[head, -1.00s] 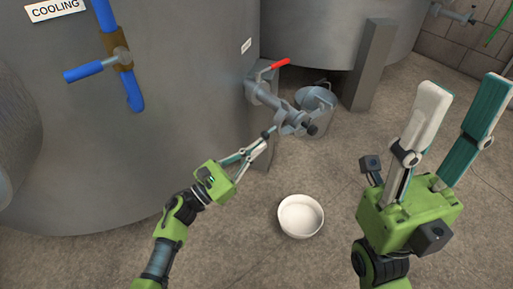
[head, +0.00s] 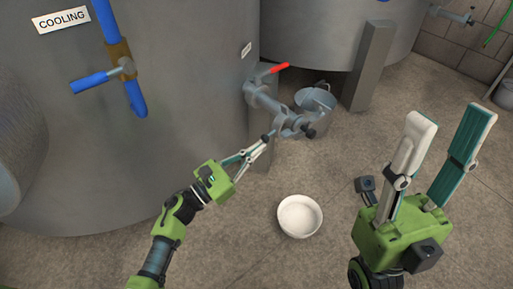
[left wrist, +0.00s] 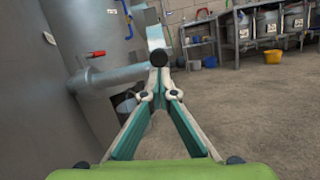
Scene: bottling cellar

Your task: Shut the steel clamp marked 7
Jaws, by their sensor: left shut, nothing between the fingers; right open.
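The steel clamp (head: 286,124) is a grey band at the end of the outlet pipe on the big tank; its number is not legible. In the left wrist view a pale band (left wrist: 155,36), which looks like the clamp's, rises ahead of the fingertips with a black knob at its lower end. How far the clamp is open is unclear. My left gripper (head: 266,141) is shut and empty, its tips at or very near the black knob; contact is unclear. It also shows in the left wrist view (left wrist: 158,78). My right gripper (head: 452,128) is open and empty, well right of the clamp.
The outlet pipe (head: 268,100) has a red lever (head: 273,70) above it. A metal bucket (head: 315,103) stands behind the clamp, and a white bowl (head: 300,216) lies on the floor in front. A blue cooling pipe (head: 135,95) runs down the tank. Floor between the grippers is otherwise clear.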

